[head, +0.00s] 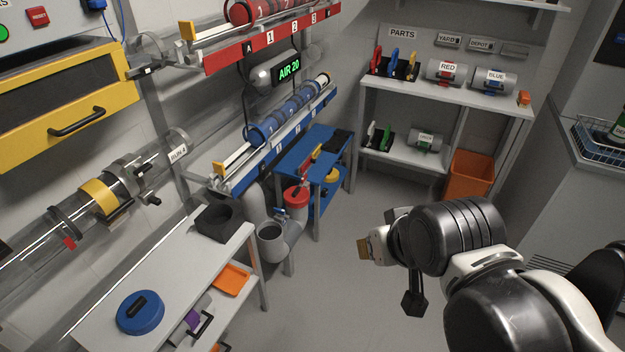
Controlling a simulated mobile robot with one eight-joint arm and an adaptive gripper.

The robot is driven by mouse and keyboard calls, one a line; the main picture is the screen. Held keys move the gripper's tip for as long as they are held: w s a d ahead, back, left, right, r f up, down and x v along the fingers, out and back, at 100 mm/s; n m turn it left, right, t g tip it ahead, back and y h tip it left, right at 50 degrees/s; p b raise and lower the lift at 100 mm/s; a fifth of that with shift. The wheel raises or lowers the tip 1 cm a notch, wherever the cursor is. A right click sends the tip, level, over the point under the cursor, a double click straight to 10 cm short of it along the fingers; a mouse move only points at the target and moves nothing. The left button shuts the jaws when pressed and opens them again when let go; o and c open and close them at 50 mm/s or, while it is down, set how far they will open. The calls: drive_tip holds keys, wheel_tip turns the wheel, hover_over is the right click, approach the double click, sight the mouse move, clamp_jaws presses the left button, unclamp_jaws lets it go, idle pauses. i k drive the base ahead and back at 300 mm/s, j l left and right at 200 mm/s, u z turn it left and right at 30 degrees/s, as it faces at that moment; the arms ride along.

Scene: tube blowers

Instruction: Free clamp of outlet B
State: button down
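A blue rail (262,160) runs along the left wall below a red rail marked A. A label at its near end may be a B but is too small to read surely. Blue ribbed cylinders (285,112) lie along it, and a yellow-tipped bar (232,164) sits at its near end. A clear tube (55,228) at the left has a yellow band (100,196) and dark clamp-like fittings (125,172). I cannot tell which fitting is the outlet B clamp. My gripper (365,248) hangs over open floor at the right, far from these; its fingers are not clearly visible.
A white bench (185,262) with a blue round lid (140,312), a black box (216,222) and an orange tray (231,280) stands below the tube. Parts shelves (440,98) are at the back. The middle floor is clear.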

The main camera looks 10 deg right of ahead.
sight(303, 180)
drive_tip(key=i+l+u, duration=0.3)
drive_tip(key=i+l, duration=0.35)
drive_tip(key=i, duration=0.15)
drive_tip(key=i+l+u, duration=0.3)
drive_tip(key=i+l, duration=0.45)
drive_tip(key=l, duration=0.15)
